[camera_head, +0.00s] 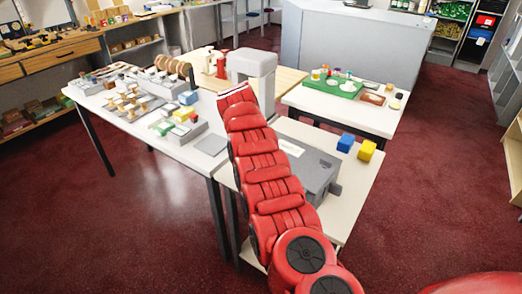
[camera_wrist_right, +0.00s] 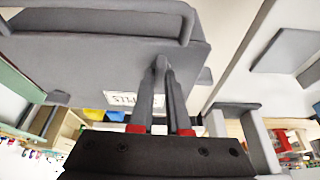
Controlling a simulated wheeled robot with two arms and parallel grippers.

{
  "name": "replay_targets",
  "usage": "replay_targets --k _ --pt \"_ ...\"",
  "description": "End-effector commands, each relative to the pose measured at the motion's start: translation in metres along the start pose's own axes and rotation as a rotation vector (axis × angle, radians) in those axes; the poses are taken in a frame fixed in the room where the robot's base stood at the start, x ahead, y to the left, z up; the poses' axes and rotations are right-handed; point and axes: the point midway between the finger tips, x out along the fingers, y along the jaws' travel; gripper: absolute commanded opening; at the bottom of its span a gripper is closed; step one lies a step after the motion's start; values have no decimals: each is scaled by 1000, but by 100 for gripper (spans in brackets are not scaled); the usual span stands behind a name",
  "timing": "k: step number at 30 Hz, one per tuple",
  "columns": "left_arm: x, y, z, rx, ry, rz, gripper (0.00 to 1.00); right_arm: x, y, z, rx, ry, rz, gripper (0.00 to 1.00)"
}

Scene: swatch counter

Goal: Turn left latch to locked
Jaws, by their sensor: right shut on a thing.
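A grey case (camera_head: 318,165) with a pale label stands on the white table, partly behind my red right arm. In the right wrist view the case (camera_wrist_right: 75,60) fills the upper left, with a bar handle (camera_wrist_right: 100,14) at the top and its label (camera_wrist_right: 119,98) partly behind a finger. My right gripper (camera_wrist_right: 160,72) is shut on a small grey latch piece (camera_wrist_right: 160,61) at the case's edge. Whether this is the left latch, and its lock position, I cannot tell. My right gripper is hidden in the head view. My left gripper is not in view.
A grey arch (camera_head: 254,64) rises behind my arm. A table with blocks and trays (camera_head: 212,144) stands left, another with a green tray (camera_head: 350,91) behind.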

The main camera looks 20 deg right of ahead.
Motion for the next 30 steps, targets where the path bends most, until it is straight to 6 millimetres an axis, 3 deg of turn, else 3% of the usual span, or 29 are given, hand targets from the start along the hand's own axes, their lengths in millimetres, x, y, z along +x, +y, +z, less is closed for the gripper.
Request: replay_targets --k 7,8,12,23,26,30 --pt "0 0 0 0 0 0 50 1 1 1 0 -2 2 0" --pt "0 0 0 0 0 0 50 1 1 1 0 -2 2 20" --pt "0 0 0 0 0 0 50 1 0 1 -1 -2 2 45" --pt "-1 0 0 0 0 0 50 -3 -1 0 -1 0 -1 45" --pt "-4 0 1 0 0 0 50 -13 -2 0 0 3 -5 45" --pt "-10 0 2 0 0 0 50 -43 -2 0 0 4 -7 45"
